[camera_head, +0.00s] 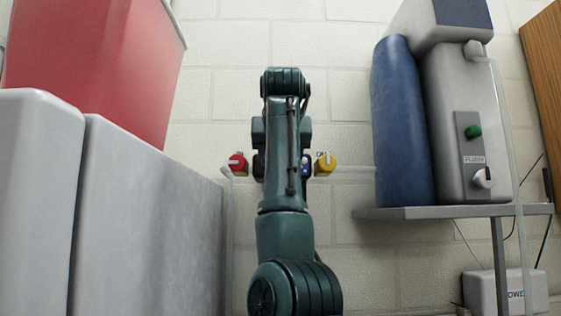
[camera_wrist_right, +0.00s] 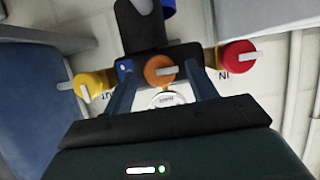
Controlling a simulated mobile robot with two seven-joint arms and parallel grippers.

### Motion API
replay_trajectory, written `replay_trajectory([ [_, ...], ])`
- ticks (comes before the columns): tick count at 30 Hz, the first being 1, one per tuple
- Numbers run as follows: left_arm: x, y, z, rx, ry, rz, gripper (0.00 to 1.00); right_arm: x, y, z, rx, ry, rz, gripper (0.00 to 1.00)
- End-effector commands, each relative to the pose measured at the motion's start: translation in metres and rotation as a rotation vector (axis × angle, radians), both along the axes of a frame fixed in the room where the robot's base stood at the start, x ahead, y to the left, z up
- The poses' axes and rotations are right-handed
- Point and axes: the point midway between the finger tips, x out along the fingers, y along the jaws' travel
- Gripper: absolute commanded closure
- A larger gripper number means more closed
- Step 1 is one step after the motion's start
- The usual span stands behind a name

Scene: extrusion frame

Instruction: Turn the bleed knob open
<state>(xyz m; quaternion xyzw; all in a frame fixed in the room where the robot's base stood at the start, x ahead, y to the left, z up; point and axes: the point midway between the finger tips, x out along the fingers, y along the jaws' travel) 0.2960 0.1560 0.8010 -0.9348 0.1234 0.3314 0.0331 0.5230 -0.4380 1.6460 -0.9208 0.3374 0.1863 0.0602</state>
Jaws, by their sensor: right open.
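An orange knob (camera_wrist_right: 160,70) with a pale bar across it sits on a dark block in the right wrist view. It appears to be the bleed knob, though I see no label on it. My right gripper (camera_wrist_right: 159,65) is open, with one finger on each side of the orange knob. Gaps show between the fingers and the knob in this view; I cannot tell the depth. The pale bar points to the right there. In the head view my right arm hides the orange knob and the gripper. My left gripper is out of view.
A yellow knob (camera_head: 325,164) and a red knob (camera_head: 237,163) flank the block. A round gauge (camera_wrist_right: 167,98) lies beside the orange knob. A grey cabinet (camera_head: 150,220) stands left; a shelf (camera_head: 450,211) carries a blue cylinder (camera_head: 402,120) and a grey unit right.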

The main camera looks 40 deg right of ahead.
Motion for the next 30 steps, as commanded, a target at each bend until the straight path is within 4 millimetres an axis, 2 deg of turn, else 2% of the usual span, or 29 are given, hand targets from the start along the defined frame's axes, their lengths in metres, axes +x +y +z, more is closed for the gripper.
replay_trajectory([
  [4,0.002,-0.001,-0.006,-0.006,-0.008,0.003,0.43,-0.022,0.019,0.01,-0.003,-0.004,0.002,0.43],
  [9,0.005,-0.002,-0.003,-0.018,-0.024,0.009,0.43,-0.05,0.042,0.025,-0.003,-0.004,0.0,0.43],
  [15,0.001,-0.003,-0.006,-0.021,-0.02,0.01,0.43,-0.074,0.063,0.039,-0.002,-0.001,0.0,0.43],
  [21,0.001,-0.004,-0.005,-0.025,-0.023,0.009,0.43,-0.084,0.071,0.045,-0.001,0.001,-0.001,0.43],
  [30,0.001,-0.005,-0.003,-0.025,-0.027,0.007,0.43,-0.084,0.072,0.045,0.0,0.002,-0.001,0.43],
])
